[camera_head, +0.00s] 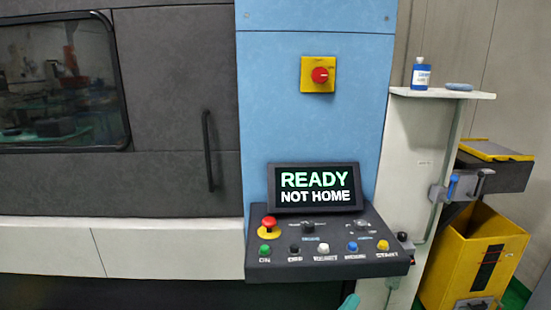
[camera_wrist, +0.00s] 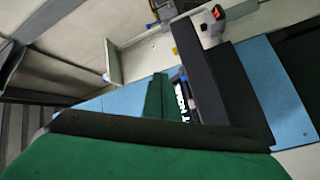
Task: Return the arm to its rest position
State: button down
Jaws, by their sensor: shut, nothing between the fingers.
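My gripper (camera_wrist: 158,95) shows in the wrist view as green parts with a dark bar across them; its fingers are shut with nothing between them. A small teal tip (camera_head: 350,301) at the bottom edge of the head view looks like part of my arm or gripper. The rest of the arm is out of view there. The display (camera_head: 314,188) above the control panel reads "READY NOT HOME". In the tilted wrist view, the display's white lettering (camera_wrist: 184,102) shows just beside my fingers; I cannot tell the exact gap.
The control panel (camera_head: 328,246) carries a red emergency stop (camera_head: 268,223) and several coloured buttons. A red switch (camera_head: 319,75) sits on the blue column. At right are a shelf (camera_head: 443,94) with a blue bottle (camera_head: 420,75) and a yellow bin (camera_head: 470,262). A door handle (camera_head: 208,150) projects at left.

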jog(key=s+a+f+n+t+y, duration=0.1)
jog(key=s+a+f+y, duration=0.25)
jog(key=f, duration=0.25)
jog(key=s+a+f+n+y, duration=0.2)
jog(key=s+a+f+y, duration=0.1)
jog(key=s+f, duration=0.3)
jog(key=s+a+f+n+t+y, duration=0.1)
jog(key=s+a+f+y, duration=0.25)
jog(key=f, duration=0.35)
jog(key=s+a+f+m+y, duration=0.1)
jog(key=s+a+m, duration=0.2)
jog(key=s, duration=0.8)
jog(key=s+a+f+m+g+y, duration=0.1)
jog(key=s+a+f+m, duration=0.1)
jog(key=s, duration=0.9)
jog(key=shift+s+a+m+y, duration=0.25)
jog(key=shift+a+m, duration=0.5)
jog(key=shift+m, duration=0.45)
jog(key=shift+s, duration=0.1)
